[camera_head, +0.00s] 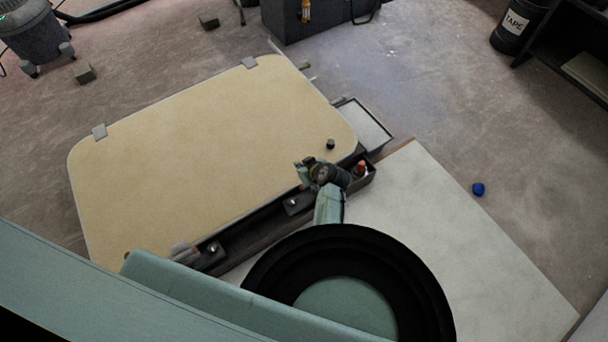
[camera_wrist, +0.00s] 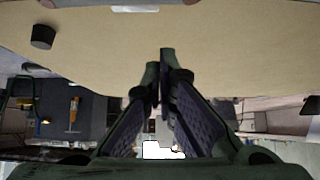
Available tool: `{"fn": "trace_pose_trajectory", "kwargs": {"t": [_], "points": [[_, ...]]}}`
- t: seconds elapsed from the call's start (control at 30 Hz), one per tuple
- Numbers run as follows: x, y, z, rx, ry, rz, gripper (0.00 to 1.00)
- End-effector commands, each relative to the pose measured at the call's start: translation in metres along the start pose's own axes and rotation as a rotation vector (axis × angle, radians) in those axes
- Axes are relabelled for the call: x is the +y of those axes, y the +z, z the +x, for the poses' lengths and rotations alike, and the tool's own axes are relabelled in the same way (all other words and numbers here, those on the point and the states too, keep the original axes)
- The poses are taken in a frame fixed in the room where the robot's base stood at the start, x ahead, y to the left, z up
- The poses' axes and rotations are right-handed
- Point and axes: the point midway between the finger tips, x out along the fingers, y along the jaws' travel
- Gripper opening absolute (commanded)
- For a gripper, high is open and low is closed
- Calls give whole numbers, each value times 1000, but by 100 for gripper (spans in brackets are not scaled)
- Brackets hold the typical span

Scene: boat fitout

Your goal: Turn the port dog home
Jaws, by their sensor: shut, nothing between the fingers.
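A tan hatch panel (camera_head: 210,150) with rounded corners fills the middle of the head view; it also spans the top of the wrist view (camera_wrist: 225,50). A black knob (camera_head: 330,144) stands on it near its right corner and shows at the upper left in the wrist view (camera_wrist: 42,37). An orange-tipped fitting (camera_head: 361,168) sits at the right end of the dark frame; I cannot tell which fitting is the port dog. My gripper (camera_head: 303,168) is over the panel's near edge, left of and below the knob. Its fingers (camera_wrist: 160,74) are shut and empty.
The dark frame (camera_head: 240,237) along the panel's near edge carries small metal fittings (camera_head: 292,205). A pale board (camera_head: 420,220) lies to the right. A blue object (camera_head: 478,189) lies on open floor. A dark toolbox (camera_head: 290,22) stands beyond the panel.

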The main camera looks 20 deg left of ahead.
Motion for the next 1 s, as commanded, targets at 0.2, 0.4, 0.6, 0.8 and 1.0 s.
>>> {"fn": "trace_pose_trajectory", "kwargs": {"t": [0.2, 0.4, 0.6, 0.8, 1.0], "points": [[0, 8, 26, -2, 2, 4, 0], [0, 27, 13, 0, 1, 0, 0], [0, 33, 11, 1, 1, 0, 0], [0, 33, 11, 1, 1, 0, 0], [0, 33, 11, 1, 0, -2, 0]]}}
